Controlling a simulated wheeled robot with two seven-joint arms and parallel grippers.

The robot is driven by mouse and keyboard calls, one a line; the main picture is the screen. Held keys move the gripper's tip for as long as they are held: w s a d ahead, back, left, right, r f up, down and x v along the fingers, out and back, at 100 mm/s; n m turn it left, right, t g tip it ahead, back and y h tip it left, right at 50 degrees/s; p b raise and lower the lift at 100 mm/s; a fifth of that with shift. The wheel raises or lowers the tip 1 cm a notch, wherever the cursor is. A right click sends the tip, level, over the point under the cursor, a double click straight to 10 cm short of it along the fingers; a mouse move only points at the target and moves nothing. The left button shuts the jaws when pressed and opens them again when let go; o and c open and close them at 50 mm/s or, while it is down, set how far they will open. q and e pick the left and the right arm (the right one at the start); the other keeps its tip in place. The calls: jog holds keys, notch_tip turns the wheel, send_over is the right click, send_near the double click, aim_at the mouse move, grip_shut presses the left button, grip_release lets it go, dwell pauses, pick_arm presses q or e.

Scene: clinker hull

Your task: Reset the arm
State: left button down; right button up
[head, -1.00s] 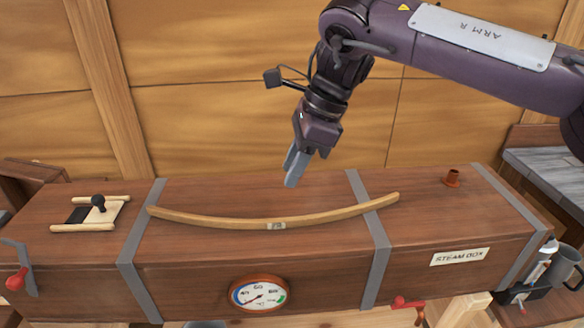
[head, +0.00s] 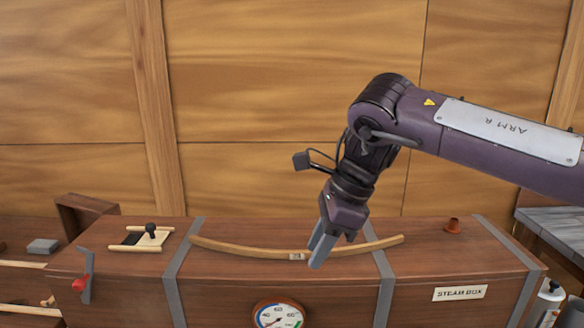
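My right gripper (head: 318,256) hangs from the purple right arm, fingers pointing down. Its fingertips overlap the curved wooden rib (head: 240,248) in the head view, just right of the rib's small label. Whether they touch the rib cannot be told. The two grey fingers nearly line up in this view, so any gap between them is unclear. The rib lies across the lid of the brown steam box (head: 400,262), spanning between its two middle grey straps. My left gripper is not in view.
A round gauge (head: 278,316) sits on the box front. A wooden slide with a black knob (head: 151,231) and a red-handled lever (head: 83,283) are at the left. A grey-topped bench (head: 555,222) stands at far right.

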jog(key=s+a+f+m+y, duration=0.1)
jog(key=s+a+f, duration=0.2)
jog(key=a+f, duration=0.35)
jog(key=s+a+f+y, duration=0.2)
jog(key=s+a+f, duration=0.2)
jog(key=a+f, duration=0.3)
jog(key=s+a+r+m+t+y, duration=0.2)
jog(key=s+a+m+y, duration=0.4)
jog(key=a+m, duration=0.5)
jog(key=w+d+f+m+t+h, duration=0.2)
jog(key=w+d+m+t+h, duration=0.15)
jog(key=d+m, duration=0.65)
jog(key=w+d+f+m+t+h, duration=0.25)
jog(key=d+m+t, duration=0.3)
jog(key=m, duration=0.85)
jog(key=s+d+f+m+g+h, duration=0.4)
jog(key=s+d+f+m, duration=0.35)
jog(key=d, duration=0.45)
jog(key=s+d+f+m+g+h, duration=0.35)
jog(key=s+d+f+m, duration=0.45)
jog(key=d, duration=0.4)
notch_tip(320, 180, down, 27)
jog(key=s+g, duration=0.1)
jog(key=s+d+f+g, duration=0.1)
jog(key=s+d+f, duration=0.2)
jog(key=s+f, duration=1.7)
jog(key=shift+s+d+f+b, duration=0.2)
jog(key=shift+s+f+b, duration=0.15)
jog(key=shift+f+b, duration=0.15)
